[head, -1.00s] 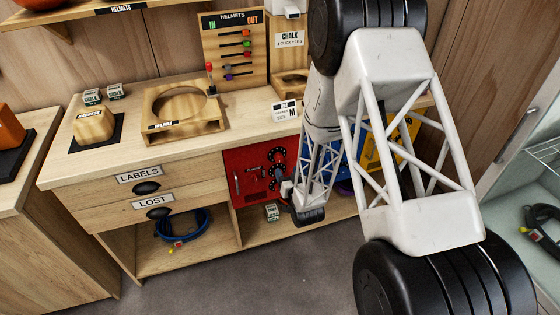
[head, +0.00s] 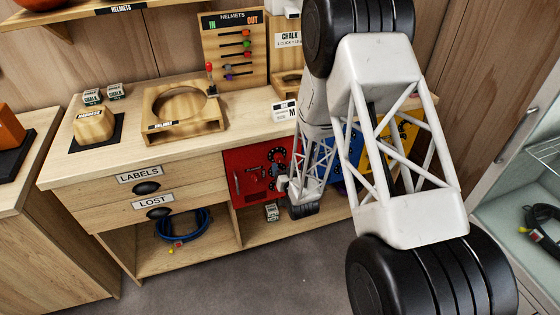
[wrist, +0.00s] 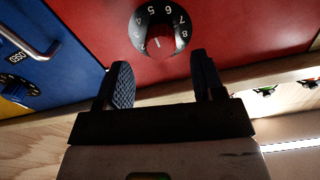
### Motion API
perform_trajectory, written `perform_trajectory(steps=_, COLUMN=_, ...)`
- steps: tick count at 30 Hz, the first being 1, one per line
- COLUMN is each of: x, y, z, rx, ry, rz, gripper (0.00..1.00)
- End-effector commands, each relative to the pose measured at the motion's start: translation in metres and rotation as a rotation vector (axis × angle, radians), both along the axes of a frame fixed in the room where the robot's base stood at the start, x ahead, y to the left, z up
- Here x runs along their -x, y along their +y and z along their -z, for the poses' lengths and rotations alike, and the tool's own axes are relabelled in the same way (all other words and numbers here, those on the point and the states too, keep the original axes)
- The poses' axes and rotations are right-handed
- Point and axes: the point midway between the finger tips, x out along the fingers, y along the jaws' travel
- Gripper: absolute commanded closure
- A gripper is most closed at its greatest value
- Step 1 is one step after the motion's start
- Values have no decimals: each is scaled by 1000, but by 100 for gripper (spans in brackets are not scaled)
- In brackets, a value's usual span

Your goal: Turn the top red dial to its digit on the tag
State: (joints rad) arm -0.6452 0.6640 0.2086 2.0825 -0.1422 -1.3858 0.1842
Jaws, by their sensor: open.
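The red door (head: 243,182) is on the front of the bench in the head view, with several black dials stacked on it, partly hidden by my arm. The wrist view shows one dial close up on the red panel (wrist: 240,40): a black ring (wrist: 141,24) with white digits and a red knob (wrist: 161,40) with a white mark. Which digit the mark points to is unclear. My gripper (wrist: 161,75) is open and empty, fingers just below this dial in the picture and apart from its knob. In the head view my gripper (head: 282,185) is small beside the door. No tag for the dial is readable.
A blue door (head: 346,175) and a yellow one (head: 405,140) stand right of the red door, largely behind my arm. The blue door's handle (wrist: 30,38) shows in the wrist view. A small box (head: 271,212) sits on the shelf below. The countertop (head: 190,143) overhangs the doors.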

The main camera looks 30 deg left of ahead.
Motion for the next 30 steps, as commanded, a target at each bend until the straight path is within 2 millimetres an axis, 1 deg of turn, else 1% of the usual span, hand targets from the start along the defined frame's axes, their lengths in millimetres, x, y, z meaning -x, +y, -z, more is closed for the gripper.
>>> perform_trajectory(steps=6, x=-17, y=17, z=0, rx=0, ry=0, rz=0, gripper=38)
perform_trajectory(steps=12, x=-27, y=27, z=0, rx=0, ry=0, rz=0, gripper=38)
perform_trajectory(steps=25, x=-30, y=31, z=0, rx=0, ry=0, rz=0, gripper=38)
perform_trajectory(steps=26, x=-30, y=31, z=0, rx=0, ry=0, rz=0, gripper=41)
perform_trajectory(steps=30, x=-30, y=31, z=0, rx=0, ry=0, rz=0, gripper=62)
